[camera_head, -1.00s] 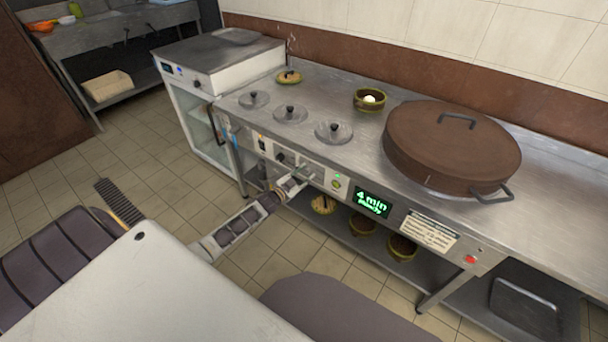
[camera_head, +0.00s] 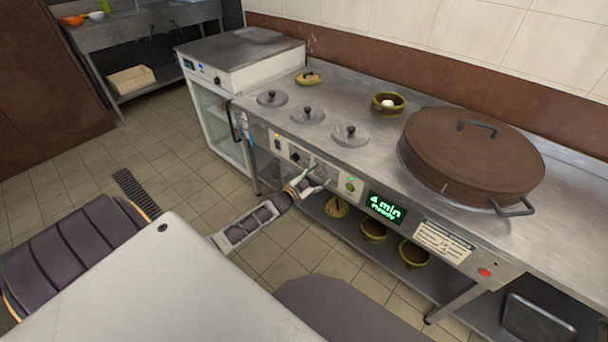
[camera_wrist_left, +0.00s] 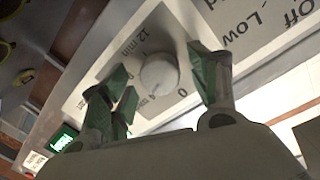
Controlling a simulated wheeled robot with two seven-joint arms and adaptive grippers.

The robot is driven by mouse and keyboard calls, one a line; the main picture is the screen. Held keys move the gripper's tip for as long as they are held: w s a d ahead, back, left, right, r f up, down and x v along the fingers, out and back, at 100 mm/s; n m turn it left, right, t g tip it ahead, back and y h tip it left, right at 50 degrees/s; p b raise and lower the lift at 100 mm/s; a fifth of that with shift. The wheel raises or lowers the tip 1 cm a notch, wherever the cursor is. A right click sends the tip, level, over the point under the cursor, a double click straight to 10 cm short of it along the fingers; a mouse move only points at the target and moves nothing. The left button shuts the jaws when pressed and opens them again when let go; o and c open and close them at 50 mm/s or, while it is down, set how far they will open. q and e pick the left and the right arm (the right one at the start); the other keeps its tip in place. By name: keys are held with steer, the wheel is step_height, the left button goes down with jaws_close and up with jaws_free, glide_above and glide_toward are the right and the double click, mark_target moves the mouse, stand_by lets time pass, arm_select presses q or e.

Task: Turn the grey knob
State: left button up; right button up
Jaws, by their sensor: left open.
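The light grey round knob (camera_wrist_left: 158,76) shows in the left wrist view on a pale panel, with a dial marked "12 min" and "0" around it. My left gripper (camera_wrist_left: 160,68) is open, its green-padded fingers on either side of the knob. The fingers look apart from the knob, but contact at its far side cannot be judged. In the head view my left gripper (camera_head: 315,174) is at the counter's front control panel (camera_head: 283,149), and it covers the knob there. My right gripper is not in view.
A green "4 min" display (camera_head: 386,208) is right of the gripper on the panel. A big brown lidded pot (camera_head: 470,155) and small lids (camera_head: 350,133) are on the counter above. Bowls (camera_head: 373,230) stand on the shelf below. The floor in front is clear.

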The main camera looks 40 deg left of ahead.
arm_select(q)
steer(key=s+a, duration=0.1)
steer(key=s, duration=1)
steer(key=shift+s+a+r, duration=0.2)
steer(key=shift+s+r, duration=0.1)
steer(key=shift+r, duration=0.15)
steer(key=shift+f, duration=0.15)
stand_by(0.7)
